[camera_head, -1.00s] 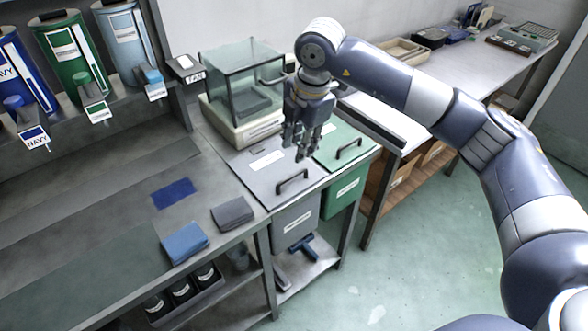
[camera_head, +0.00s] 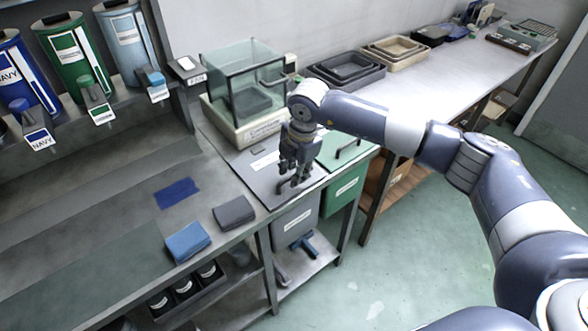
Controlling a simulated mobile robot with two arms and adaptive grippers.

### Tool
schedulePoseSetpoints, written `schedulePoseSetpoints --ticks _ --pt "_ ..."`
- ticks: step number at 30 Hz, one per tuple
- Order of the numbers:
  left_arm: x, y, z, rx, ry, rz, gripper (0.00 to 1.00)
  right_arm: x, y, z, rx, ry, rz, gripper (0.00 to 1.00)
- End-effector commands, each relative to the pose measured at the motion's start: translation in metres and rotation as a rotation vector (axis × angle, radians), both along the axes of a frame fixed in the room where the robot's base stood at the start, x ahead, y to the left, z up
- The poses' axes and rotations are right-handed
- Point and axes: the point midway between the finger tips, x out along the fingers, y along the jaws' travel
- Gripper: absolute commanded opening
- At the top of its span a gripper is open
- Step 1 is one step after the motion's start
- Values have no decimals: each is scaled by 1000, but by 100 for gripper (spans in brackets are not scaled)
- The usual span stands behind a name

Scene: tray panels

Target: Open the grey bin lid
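The grey bin lid (camera_head: 261,176) lies flat and closed in the bench top, with a white label and a dark bar handle (camera_head: 282,187) near its front edge. The grey bin (camera_head: 294,222) hangs below it. My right gripper (camera_head: 294,181) points down over the lid with its fingertips at the handle. Its fingers look apart, and they partly cover the handle. I cannot tell whether they touch it. My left gripper is out of view.
A green lid (camera_head: 337,150) with its own handle adjoins on the right. A glass-sided box (camera_head: 243,90) stands behind the lids. Blue (camera_head: 187,241) and grey (camera_head: 233,212) folded cloths lie left of the grey lid. Open floor lies in front.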

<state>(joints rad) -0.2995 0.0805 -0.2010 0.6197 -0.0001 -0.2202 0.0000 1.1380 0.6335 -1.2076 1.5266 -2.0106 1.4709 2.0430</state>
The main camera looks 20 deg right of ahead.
Motion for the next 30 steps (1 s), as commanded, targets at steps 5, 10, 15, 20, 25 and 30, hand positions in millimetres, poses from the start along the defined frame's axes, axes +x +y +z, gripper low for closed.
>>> schedulePoseSetpoints --ticks 5,10,15,20,25,30 --pt "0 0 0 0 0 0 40 0 0 0 1 0 0 0" --pt "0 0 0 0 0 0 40 0 0 0 1 0 0 0" --pt "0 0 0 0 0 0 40 1 1 3 1 0 0 0" --pt "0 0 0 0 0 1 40 4 2 12 3 -1 0 0" --pt "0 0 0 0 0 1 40 13 6 32 4 -6 1 0" --pt "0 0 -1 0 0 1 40 29 11 58 4 -9 0 0"
